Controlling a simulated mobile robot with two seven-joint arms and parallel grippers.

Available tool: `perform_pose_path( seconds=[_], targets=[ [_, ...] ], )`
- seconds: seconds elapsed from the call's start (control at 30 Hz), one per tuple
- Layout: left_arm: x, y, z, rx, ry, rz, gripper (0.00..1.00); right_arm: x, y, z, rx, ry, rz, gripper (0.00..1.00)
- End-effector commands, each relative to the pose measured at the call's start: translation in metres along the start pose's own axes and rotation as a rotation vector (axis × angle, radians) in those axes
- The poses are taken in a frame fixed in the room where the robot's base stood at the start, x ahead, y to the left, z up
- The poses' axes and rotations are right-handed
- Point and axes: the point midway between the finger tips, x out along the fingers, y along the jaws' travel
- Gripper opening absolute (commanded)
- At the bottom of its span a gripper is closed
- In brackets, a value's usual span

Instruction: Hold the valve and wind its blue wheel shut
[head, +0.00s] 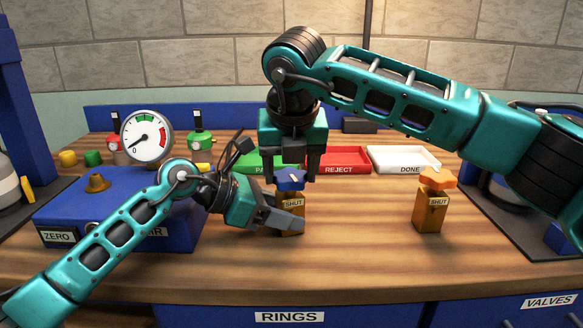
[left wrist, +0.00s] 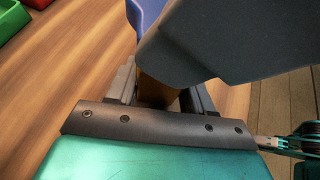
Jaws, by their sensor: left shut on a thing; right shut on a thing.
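The valve in the middle of the bench has a brass-coloured body (head: 293,218) with a SHUT label and a blue wheel (head: 291,181) on top, and stands upright. My left gripper (head: 290,222) is shut on the valve body from the left, low down. My right gripper (head: 294,176) comes from above, pointing down, and is shut on the blue wheel. In the left wrist view the body (left wrist: 158,92) shows between the left fingers, mostly hidden by a dark grey shape. Part of the blue wheel (left wrist: 148,12) shows at the top there.
A second valve with an orange wheel (head: 438,180) stands to the right. Green, red REJECT (head: 338,160) and white DONE (head: 405,160) trays lie behind. A blue box (head: 75,213) with a gauge (head: 146,137) stands left. The bench between the two valves is clear.

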Motion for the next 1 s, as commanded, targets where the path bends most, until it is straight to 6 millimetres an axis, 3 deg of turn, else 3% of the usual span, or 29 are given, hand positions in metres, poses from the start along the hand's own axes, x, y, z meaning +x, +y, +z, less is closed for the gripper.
perform_pose_path(
  seconds=[0.77, 0.8, 1.0],
  targets=[
    [-0.0010, 0.0009, -0.0001, -0.001, 0.000, 0.002, 0.35, -0.0003, -0.0022, 0.0017, 0.100, -0.003, -0.046, 0.32],
    [-0.0010, 0.0009, -0.0001, -0.001, 0.000, 0.002, 0.35, -0.0003, -0.0022, 0.0018, 0.100, -0.003, -0.046, 0.65],
    [-0.0009, 0.0007, 0.0000, -0.001, 0.000, 0.002, 0.35, -0.0002, -0.0012, 0.0012, 0.098, -0.002, -0.043, 0.84]
  ],
)
